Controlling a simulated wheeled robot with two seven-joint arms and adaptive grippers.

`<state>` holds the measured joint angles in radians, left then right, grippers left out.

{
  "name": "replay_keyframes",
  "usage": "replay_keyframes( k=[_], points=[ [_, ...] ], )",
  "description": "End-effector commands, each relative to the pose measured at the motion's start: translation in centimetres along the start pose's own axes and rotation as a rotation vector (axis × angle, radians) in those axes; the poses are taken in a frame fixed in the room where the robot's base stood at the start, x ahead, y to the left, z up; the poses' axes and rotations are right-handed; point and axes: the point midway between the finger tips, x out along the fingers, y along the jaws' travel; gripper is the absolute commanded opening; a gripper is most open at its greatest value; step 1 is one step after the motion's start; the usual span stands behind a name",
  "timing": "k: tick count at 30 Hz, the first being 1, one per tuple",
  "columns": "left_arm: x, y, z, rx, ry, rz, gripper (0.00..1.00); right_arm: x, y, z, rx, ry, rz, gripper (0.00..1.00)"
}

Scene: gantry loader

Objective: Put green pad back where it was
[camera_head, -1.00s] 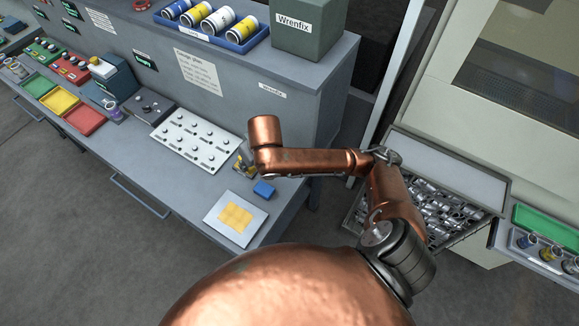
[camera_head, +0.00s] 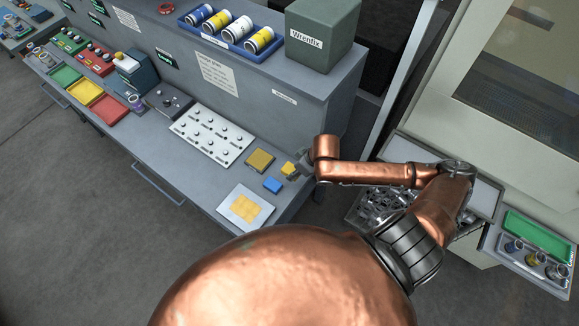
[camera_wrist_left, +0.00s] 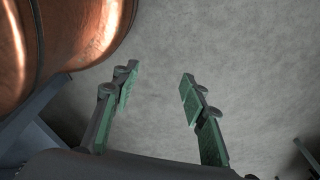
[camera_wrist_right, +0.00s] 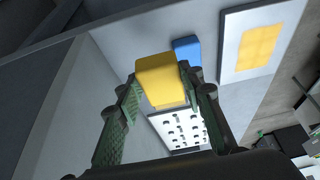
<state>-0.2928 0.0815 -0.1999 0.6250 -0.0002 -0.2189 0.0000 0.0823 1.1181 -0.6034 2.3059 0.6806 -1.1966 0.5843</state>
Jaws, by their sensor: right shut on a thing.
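My right gripper (camera_head: 297,170) is shut on a yellow block (camera_wrist_right: 160,80), held between its fingertips near the bench's right end. The block also shows in the head view (camera_head: 288,168). Two flat green pieces are in view: one (camera_head: 65,77) lies beside a yellow and a red one at the bench's left, the other (camera_head: 538,236) is at the far right. I cannot tell which is the green pad. An olive-yellow square (camera_head: 260,161) lies on the bench left of the right gripper. My left gripper (camera_wrist_left: 158,88) is open and empty over bare floor.
A blue block (camera_head: 273,184) and a white plate with a yellow square (camera_head: 240,207) lie near the bench's front edge. A white knobbed panel (camera_head: 212,134) lies behind them. A bin of metal parts (camera_head: 385,207) is partly hidden behind my right arm.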

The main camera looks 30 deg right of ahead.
Motion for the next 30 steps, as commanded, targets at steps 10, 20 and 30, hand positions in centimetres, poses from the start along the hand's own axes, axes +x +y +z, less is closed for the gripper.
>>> replay_keyframes(
  k=[10,20,30],
  points=[
    [-0.8,0.2,1.5,-0.004,-0.02,0.002,0.4,6.7,3.9,-2.4,0.002,0.0,-0.001,0.16],
    [-1.1,0.3,0.8,-0.003,-0.013,0.003,0.4,9.7,5.0,-2.4,0.002,-0.004,-0.002,0.16],
    [-1.5,0.3,0.6,-0.003,-0.01,0.003,0.4,11.8,5.0,-1.5,-0.001,-0.001,-0.001,0.16]
  ],
)
